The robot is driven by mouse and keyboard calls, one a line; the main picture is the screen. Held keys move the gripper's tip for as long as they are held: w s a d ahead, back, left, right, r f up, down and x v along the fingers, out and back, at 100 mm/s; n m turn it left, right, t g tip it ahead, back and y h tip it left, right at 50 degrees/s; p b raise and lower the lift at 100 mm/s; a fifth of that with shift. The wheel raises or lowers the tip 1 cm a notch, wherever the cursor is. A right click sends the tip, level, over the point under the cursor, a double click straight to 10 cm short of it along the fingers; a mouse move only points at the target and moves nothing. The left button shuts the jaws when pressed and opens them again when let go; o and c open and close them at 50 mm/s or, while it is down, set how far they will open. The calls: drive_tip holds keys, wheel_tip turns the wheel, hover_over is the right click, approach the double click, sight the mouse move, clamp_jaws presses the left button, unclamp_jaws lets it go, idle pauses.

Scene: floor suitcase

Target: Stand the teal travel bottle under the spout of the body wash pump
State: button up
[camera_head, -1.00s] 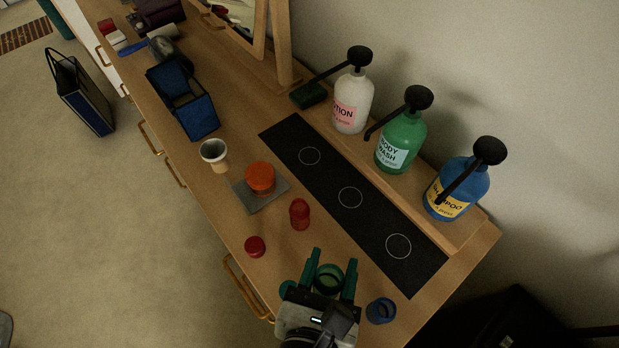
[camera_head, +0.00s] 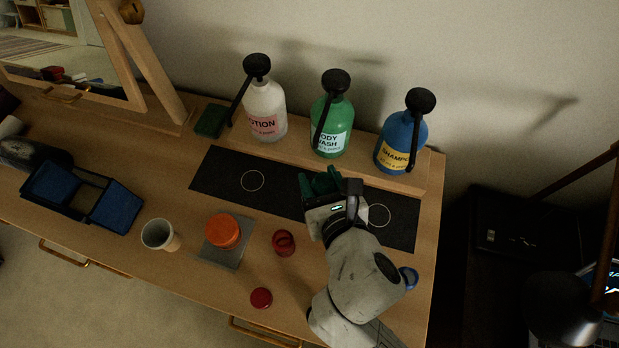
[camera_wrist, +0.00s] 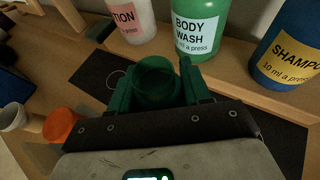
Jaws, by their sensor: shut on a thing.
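The green body wash pump (camera_head: 331,125) stands upright on the back ledge, its black spout slanting down toward the front. It also shows in the wrist view (camera_wrist: 197,28). My gripper (camera_head: 320,184) is over the middle of the black mat (camera_head: 215,177), in front of the body wash. In the wrist view, its green fingers are shut on the translucent teal travel bottle (camera_wrist: 156,80), whose open top faces up. The bottle's base is hidden, so I cannot tell whether it touches the mat. My gripper and arm hide the mat's middle ring.
The lotion pump (camera_head: 266,112) and blue shampoo pump (camera_head: 401,143) flank the body wash. A red bottle (camera_head: 284,243), red cap (camera_head: 261,298), orange jar (camera_head: 222,230) and cup (camera_head: 159,235) stand on the front. A blue bottle (camera_head: 409,277) is partly behind my arm.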

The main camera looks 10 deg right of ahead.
drive_tip(key=w+f, duration=0.2)
drive_tip(key=f, duration=0.1)
drive_tip(key=w+f, duration=0.2)
drive_tip(key=shift+a+f, duration=0.1)
drive_tip(key=shift+a, duration=0.3)
drive_tip(key=shift+w+a+f+b, duration=0.15)
drive_tip(key=shift+f+b, duration=0.45)
drive_tip(key=shift+f, duration=1.2)
drive_tip(key=shift+f, duration=0.1)
drive_tip(key=o, duration=1)
drive_tip(key=v, duration=1.2)
drive_tip(key=shift+r, duration=0.25)
